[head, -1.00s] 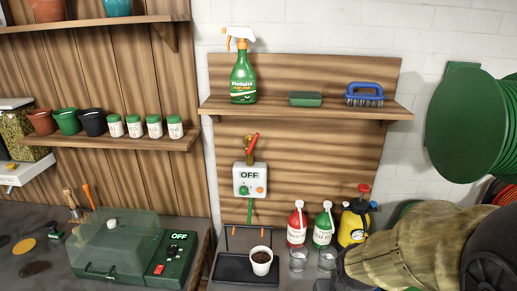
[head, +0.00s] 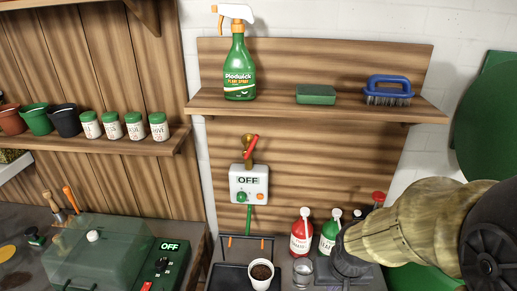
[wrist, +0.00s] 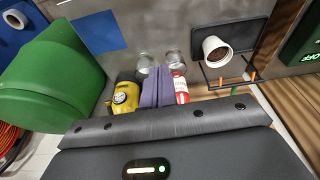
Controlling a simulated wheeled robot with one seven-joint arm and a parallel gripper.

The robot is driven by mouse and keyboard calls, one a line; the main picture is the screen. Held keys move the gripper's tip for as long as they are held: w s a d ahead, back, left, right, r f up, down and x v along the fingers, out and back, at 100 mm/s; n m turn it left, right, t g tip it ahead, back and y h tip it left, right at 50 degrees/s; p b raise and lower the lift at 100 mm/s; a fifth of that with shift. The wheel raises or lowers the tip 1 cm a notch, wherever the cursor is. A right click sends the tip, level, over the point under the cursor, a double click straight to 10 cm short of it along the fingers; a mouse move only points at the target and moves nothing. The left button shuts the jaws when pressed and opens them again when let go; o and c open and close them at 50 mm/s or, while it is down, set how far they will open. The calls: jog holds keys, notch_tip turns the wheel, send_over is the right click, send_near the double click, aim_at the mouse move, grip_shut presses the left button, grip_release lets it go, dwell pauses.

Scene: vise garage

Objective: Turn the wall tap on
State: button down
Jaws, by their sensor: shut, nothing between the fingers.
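The wall tap (head: 250,148) is on the wooden back panel below the shelf. It has a brass body and a tilted red lever. A white box (head: 248,184) just under it reads OFF and has a green and an orange knob. My gripper (head: 345,258) is low at the right, apart from the tap and below it, near the bottles. In the wrist view its two greyish fingers (wrist: 156,88) are together and empty. The tap does not show in the wrist view.
A white pot of soil (head: 261,275) stands on a black tray below the tap. Red (head: 301,233) and green (head: 329,234) bottles and a glass (head: 302,270) stand beside my gripper. The shelf (head: 300,106) above the tap holds a spray bottle, sponge and brush.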

jog(key=w+a+r+m+t+y+p, duration=0.1)
jog(key=w+a+m+t+y+p, duration=0.15)
jog(key=w+a+p, duration=0.35)
jog(key=w+a+r+m+t+y+p, duration=0.1)
jog(key=w+a+t+y+p, duration=0.15)
jog(key=w+t+p, duration=0.35)
notch_tip(320, 180, up, 13)
jog(key=w+a+m+t+y+p, duration=0.1)
jog(key=m+t+y+p, duration=0.4)
jog(key=m, duration=0.7)
jog(key=shift+w+a+f+m+t+p, duration=0.2)
jog(key=shift+w+a+m+t+p, duration=0.15)
jog(key=shift+a+t+p, duration=0.55)
jog(key=shift+w+f+b, duration=0.1)
jog(key=shift+w+b, duration=0.05)
jog(key=shift+b, duration=0.35)
jog(key=b+x, duration=0.1)
jog(key=b, duration=0.5)
jog(key=shift+w+a, duration=0.15)
jog(key=shift+w, duration=0.25)
